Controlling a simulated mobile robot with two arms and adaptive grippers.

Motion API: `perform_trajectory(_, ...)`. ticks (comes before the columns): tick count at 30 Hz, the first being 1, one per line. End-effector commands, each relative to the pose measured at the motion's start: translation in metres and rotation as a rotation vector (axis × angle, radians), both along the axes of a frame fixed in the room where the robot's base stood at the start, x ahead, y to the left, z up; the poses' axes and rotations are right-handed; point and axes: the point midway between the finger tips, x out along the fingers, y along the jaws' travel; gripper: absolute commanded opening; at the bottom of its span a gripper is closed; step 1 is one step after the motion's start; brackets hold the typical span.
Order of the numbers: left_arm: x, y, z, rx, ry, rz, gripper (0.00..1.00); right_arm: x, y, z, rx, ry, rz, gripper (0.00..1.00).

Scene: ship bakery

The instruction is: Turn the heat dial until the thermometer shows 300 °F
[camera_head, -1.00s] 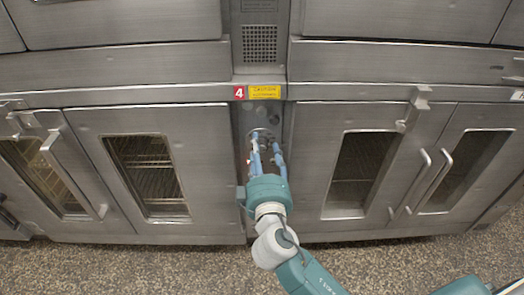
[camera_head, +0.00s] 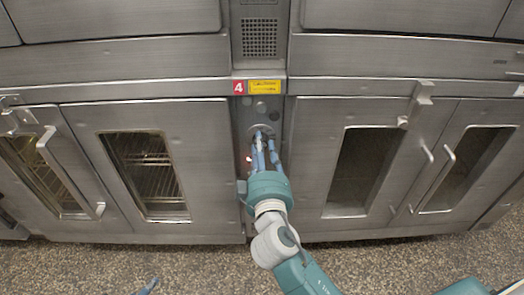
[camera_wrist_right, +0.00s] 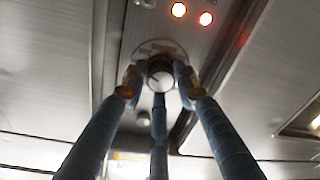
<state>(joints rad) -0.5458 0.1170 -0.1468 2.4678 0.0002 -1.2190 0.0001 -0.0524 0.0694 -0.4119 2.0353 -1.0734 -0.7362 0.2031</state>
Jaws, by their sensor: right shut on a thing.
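The heat dial (camera_wrist_right: 160,79) is a small round knob with a dark pointer mark, on a round plate in the narrow metal panel (camera_head: 262,104) between the oven doors. My right gripper (camera_wrist_right: 160,84) is shut on the dial, with its blue fingers around the knob in the right wrist view. In the head view the right gripper (camera_head: 263,140) reaches up to the panel and hides most of the dial. Only a blue fingertip of my left gripper (camera_head: 149,286) shows at the bottom edge. I cannot make out a thermometer or its reading.
Windowed oven doors (camera_head: 150,170) with handles flank the panel. The speckled floor in front is clear.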

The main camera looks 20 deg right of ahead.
Motion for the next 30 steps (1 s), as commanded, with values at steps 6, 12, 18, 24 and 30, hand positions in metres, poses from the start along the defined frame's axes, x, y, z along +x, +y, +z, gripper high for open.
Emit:
perform_trajectory(6, 0.058, -0.022, 0.046, -0.069, -0.306, -0.022, 0.48, 0.000, 0.001, -0.004, 0.116, -0.032, 0.000, 0.03)
perform_trajectory(12, 0.090, -0.036, 0.099, -0.127, -0.558, -0.039, 0.48, 0.000, 0.001, -0.004, 0.213, -0.059, 0.000, 0.03)
perform_trajectory(18, 0.103, -0.046, 0.144, -0.174, -0.752, -0.051, 0.48, 0.000, 0.001, -0.003, 0.293, -0.082, 0.001, 0.03)
perform_trajectory(24, 0.106, -0.050, 0.173, -0.205, -0.872, -0.058, 0.48, 0.000, 0.001, -0.002, 0.345, -0.097, 0.002, 0.03)
perform_trajectory(30, 0.106, -0.051, 0.186, -0.217, -0.921, -0.060, 0.48, 0.000, 0.001, -0.001, 0.364, -0.104, 0.001, 0.03)
